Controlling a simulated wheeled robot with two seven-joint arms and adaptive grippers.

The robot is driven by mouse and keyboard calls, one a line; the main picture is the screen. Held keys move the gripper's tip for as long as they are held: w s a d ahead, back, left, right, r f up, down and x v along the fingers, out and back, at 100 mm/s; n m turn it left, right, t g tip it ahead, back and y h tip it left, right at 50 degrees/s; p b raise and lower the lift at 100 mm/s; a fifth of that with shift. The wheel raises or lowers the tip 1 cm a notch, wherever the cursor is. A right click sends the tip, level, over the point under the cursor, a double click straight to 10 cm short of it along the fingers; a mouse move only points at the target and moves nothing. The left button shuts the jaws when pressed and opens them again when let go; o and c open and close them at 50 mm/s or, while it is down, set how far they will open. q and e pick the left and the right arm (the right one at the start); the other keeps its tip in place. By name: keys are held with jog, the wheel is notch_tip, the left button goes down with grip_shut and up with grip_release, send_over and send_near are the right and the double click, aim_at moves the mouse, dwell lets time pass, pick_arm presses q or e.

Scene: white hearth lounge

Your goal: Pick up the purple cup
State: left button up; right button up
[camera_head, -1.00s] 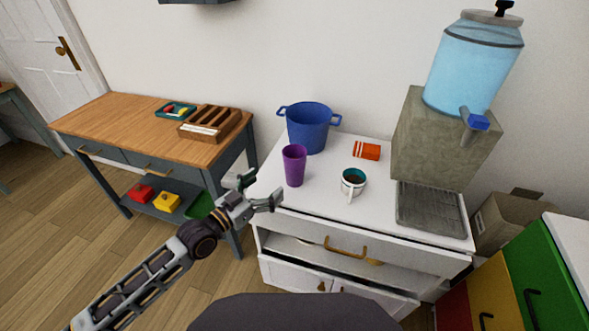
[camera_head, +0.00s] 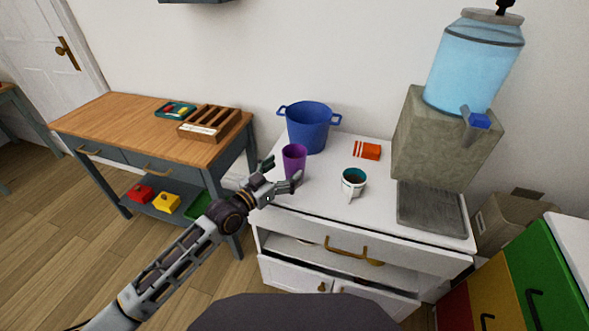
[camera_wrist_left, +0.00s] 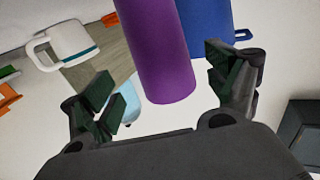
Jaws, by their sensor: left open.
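The purple cup (camera_head: 294,157) stands upright on the white cabinet top, in front of the blue pot. My left gripper (camera_head: 284,172) is open at the cup's near side, and its fingers partly hide the cup's lower part in the head view. In the left wrist view the purple cup (camera_wrist_left: 160,55) lies ahead, in line with the gap between the two open fingers (camera_wrist_left: 163,88). I cannot tell whether the fingers touch it. My right gripper is not in view.
The blue pot (camera_head: 308,128) is close behind the cup. A water dispenser (camera_head: 445,140) is farther right. A wooden table (camera_head: 110,125) stands left, beyond a gap.

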aim_at(287, 165)
pick_arm(q)
jog(key=shift+w, duration=0.1)
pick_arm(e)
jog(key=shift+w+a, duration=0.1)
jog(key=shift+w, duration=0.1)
pick_arm(q)
jog(key=shift+w+d+r, duration=0.15)
jog(key=shift+w+d, duration=0.25)
jog(key=shift+w, duration=0.1)
jog(key=shift+x, duration=1.95)
jog(key=shift+w+r, duration=0.1)
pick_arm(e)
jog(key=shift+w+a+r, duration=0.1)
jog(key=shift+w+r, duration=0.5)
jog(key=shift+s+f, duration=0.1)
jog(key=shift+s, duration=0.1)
pick_arm(q)
jog(key=shift+c, duration=0.2)
jog(key=c, duration=1.1)
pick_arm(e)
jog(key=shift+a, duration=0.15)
